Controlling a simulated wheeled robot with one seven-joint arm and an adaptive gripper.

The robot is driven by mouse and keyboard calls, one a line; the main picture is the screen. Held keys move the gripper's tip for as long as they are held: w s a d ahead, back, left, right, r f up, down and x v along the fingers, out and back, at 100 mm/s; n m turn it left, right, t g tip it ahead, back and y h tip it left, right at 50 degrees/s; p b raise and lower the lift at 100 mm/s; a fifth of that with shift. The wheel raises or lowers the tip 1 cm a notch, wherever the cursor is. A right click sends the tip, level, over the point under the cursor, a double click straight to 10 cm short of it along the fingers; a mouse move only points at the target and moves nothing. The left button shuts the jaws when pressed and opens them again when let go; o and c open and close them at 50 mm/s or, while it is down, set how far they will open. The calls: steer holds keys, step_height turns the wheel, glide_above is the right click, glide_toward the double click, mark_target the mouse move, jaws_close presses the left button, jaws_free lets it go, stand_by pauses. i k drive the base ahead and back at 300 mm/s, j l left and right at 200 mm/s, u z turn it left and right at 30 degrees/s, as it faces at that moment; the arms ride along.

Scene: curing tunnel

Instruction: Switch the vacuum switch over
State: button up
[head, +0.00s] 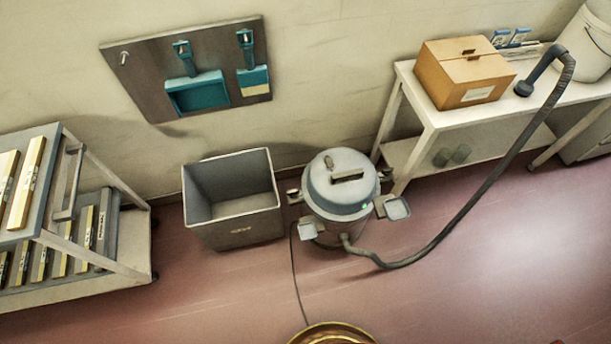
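The vacuum (335,205) is a grey canister with a domed lid, upright on the floor between a grey bin and a white table. A dark handle (347,176) is on its lid, with a small upright lever-like part (329,163) behind it. I cannot tell for sure whether that part is the switch, or which position it is in. A small green light (366,205) glows on the vacuum's front right side. Small grey parts stick out around its body. My gripper is not in view.
A dark hose (480,190) runs from the vacuum across the floor up to the white table (435,118), which bears a cardboard box (465,75). The open bin (235,225) stands left. A rack (100,270) is far left. A cord (297,280) crosses the floor; the right foreground is clear.

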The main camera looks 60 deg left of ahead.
mark_target(330, 164)
steer(key=u, duration=1.95)
